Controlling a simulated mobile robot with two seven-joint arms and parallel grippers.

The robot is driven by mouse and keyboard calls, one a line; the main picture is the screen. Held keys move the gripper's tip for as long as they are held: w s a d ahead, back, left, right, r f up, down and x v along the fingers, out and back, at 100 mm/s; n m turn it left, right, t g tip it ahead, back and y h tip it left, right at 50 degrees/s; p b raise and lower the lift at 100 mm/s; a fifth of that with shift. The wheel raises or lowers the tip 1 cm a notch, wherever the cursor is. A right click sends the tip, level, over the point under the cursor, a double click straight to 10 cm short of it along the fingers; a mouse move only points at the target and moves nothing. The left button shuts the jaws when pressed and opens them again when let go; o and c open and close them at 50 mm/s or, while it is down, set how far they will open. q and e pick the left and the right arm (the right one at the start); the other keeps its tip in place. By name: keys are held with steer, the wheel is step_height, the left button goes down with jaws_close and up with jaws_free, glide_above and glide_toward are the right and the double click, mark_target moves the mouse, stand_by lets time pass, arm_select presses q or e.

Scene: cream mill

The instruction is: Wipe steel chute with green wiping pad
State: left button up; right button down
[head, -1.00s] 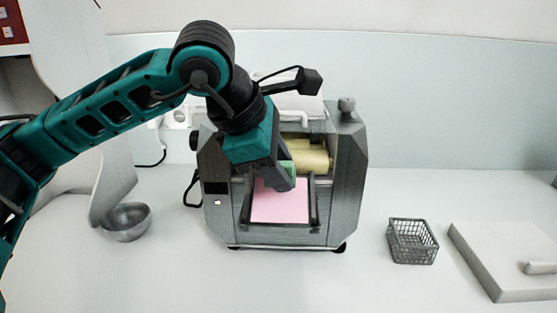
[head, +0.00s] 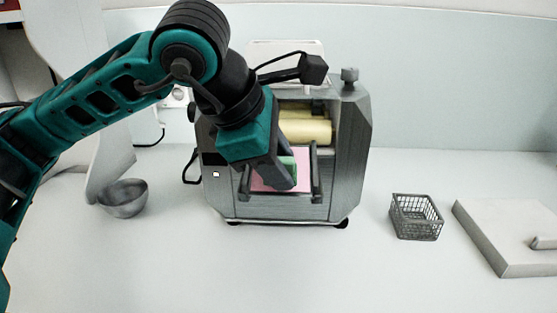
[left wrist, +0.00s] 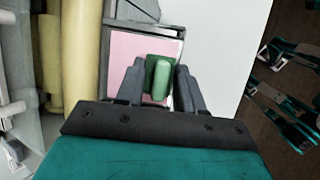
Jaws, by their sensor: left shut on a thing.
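My left gripper (head: 279,176) is shut on the green wiping pad (head: 288,170), which shows between both fingers in the left wrist view (left wrist: 160,80). The chute is the tray at the front of the steel mill; its surface looks pink (head: 300,165) between dark side rails. The pad is over the chute, at its left and lower part in the head view. I cannot tell whether the pad touches the surface. My gripper hides part of the chute. My right gripper is not in view.
The steel mill (head: 345,150) has cream rollers (head: 305,132) behind the chute. A metal bowl (head: 124,198) stands to the left. A wire basket (head: 416,217) and a white slab with a handle (head: 500,235) lie to the right. The counter in front is clear.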

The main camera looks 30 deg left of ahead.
arm_select(q)
steer(key=shift+w+f+b, duration=0.2)
steer(key=shift+f+b, duration=0.3)
steer(key=shift+b, duration=0.1)
